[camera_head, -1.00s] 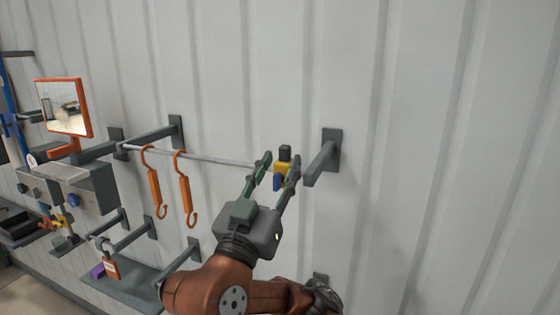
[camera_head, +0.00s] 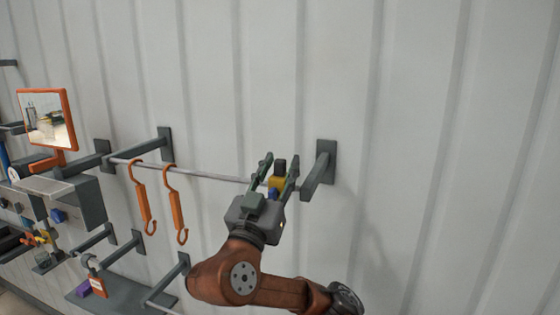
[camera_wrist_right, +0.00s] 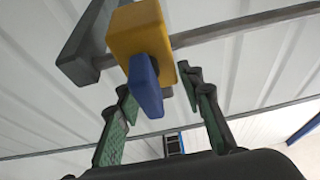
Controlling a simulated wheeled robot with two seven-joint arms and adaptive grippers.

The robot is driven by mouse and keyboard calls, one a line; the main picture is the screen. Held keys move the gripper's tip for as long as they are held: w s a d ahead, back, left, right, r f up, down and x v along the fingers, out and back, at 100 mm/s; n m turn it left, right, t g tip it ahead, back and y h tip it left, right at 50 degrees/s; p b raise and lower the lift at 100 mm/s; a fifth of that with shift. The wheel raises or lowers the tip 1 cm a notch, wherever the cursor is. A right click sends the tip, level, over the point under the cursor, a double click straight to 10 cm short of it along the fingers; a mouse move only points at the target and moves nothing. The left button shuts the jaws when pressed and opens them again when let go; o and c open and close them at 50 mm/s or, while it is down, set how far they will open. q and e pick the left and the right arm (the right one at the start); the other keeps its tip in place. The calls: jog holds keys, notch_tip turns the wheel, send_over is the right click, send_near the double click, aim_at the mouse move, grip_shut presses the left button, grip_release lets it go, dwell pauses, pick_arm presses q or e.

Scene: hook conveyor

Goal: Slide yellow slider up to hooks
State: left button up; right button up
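The yellow slider (camera_head: 277,183) sits on a thin grey rail (camera_head: 212,174) near its right end. Two orange hooks (camera_head: 143,203) (camera_head: 176,207) hang from the rail further left, apart from the slider. My right gripper (camera_head: 278,171) is open, with one finger on each side of the slider in the head view. In the right wrist view the yellow slider (camera_wrist_right: 143,36) is beyond the fingertips, and the blue tab is between the fingers with visible gaps. My left gripper is not in view.
A dark wall bracket (camera_head: 320,174) stands right of the slider; another bracket (camera_head: 140,146) stands near the rail's left end. An orange-framed mirror (camera_head: 46,119) and grey boxes are at the left. The rail between hooks and slider is clear.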

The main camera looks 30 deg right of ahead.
jog(key=shift+w, duration=0.1)
jog(key=shift+c, duration=0.7)
grip_shut()
